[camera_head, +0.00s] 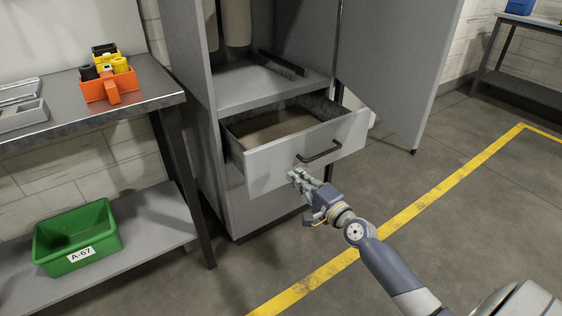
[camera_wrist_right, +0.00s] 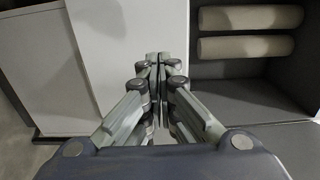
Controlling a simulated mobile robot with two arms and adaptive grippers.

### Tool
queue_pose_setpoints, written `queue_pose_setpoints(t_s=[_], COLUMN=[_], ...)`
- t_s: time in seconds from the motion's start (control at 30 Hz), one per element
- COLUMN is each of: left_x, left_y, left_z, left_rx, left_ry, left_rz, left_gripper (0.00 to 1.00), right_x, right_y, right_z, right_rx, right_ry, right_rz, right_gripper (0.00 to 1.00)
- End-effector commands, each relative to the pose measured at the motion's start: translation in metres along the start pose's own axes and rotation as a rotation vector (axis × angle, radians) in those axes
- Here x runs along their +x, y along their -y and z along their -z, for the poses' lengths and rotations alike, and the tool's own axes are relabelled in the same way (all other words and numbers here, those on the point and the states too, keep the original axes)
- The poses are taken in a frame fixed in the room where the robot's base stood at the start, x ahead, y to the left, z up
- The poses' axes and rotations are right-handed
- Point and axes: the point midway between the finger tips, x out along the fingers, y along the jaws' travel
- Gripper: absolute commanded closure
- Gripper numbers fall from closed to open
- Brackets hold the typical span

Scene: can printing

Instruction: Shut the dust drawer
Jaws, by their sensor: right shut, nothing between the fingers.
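The dust drawer (camera_head: 268,168) of the grey cabinet is pulled out, with brownish dust inside and a dark bar handle (camera_head: 320,152) on its front. My right gripper (camera_head: 294,175) is shut and empty, in front of the lower part of the drawer front, left of the handle. In the right wrist view the shut fingertips (camera_wrist_right: 157,58) point at a light grey panel; whether they touch it I cannot tell. My left gripper is in neither view.
The cabinet door (camera_head: 400,65) stands open at the right. A workbench (camera_head: 150,88) with an orange tote (camera_head: 108,90) stands left, a green bin (camera_head: 78,238) on its lower shelf. Beige cylinders (camera_wrist_right: 250,18) hang inside the cabinet. Floor right of the yellow line (camera_head: 420,205) is clear.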

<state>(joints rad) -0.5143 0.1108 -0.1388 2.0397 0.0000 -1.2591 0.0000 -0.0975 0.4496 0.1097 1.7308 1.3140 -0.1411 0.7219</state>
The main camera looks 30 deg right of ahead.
Motion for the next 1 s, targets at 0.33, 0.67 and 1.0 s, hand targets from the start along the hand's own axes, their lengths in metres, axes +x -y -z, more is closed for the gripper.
queue_pose_setpoints(t_s=[0.33,0.67,1.0], left_x=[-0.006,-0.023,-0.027], left_y=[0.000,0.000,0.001], left_z=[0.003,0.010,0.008], left_rx=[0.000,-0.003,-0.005], left_ry=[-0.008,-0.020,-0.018], left_rz=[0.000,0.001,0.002], left_gripper=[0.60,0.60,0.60], right_x=[0.059,0.087,0.088], right_y=[-0.001,-0.001,-0.001], right_z=[0.000,0.000,0.000], right_rx=[0.000,-0.001,-0.001], right_ry=[0.000,0.000,0.000], right_rz=[0.000,-0.001,-0.002], right_gripper=[1.00,1.00,1.00])
